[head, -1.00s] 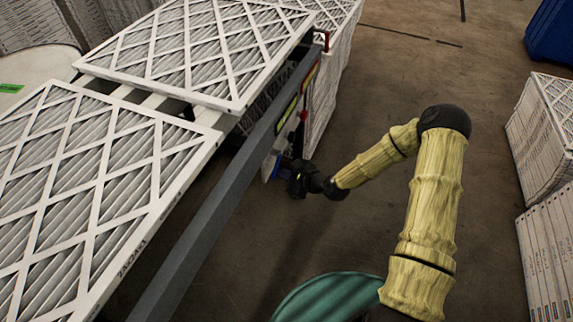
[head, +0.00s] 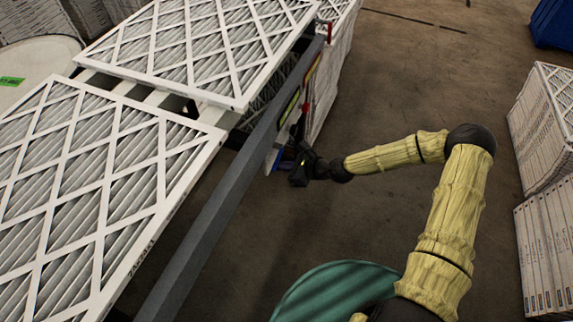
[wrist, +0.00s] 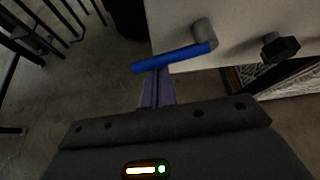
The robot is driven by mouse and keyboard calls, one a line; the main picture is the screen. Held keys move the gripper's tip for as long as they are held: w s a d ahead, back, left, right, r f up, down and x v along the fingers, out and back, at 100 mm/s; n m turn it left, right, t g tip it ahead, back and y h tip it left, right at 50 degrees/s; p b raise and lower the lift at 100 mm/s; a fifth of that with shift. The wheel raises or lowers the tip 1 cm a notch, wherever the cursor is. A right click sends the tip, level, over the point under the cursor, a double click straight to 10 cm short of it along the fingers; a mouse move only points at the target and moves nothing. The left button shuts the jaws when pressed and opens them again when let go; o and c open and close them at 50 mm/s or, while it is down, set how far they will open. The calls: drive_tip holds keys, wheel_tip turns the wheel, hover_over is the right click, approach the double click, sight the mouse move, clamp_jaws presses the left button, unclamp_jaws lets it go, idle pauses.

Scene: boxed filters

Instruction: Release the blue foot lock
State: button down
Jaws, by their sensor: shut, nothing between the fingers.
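The blue foot lock (wrist: 175,57) is a bar-shaped lever on a grey round pivot (wrist: 204,33), fixed to a pale panel (wrist: 240,25) in the wrist view. It slopes slightly down to the left from the pivot. My gripper (wrist: 157,82) is shut and empty, its fingertips just below the lever's middle in the picture. I cannot tell whether they touch it. In the head view my gripper (head: 287,160) is beside the pale panel under the dark rail, and a little blue shows there, mostly hidden.
A black knob (wrist: 280,46) sits on the panel right of the lever. A dark rail (head: 225,190) runs alongside the conveyor carrying framed filters (head: 85,180). Stacked filters (head: 545,125) and a green round object (head: 335,292) stand nearby. The floor between is clear.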

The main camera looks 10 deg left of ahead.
drive_tip(key=shift+f, duration=0.1)
drive_tip(key=s+d+r+b, duration=0.1)
drive_tip(key=s+d+b, duration=0.1)
drive_tip(key=d, duration=0.7)
drive_tip(key=shift+r, duration=0.15)
idle(0.4)
drive_tip(key=shift+d, duration=0.1)
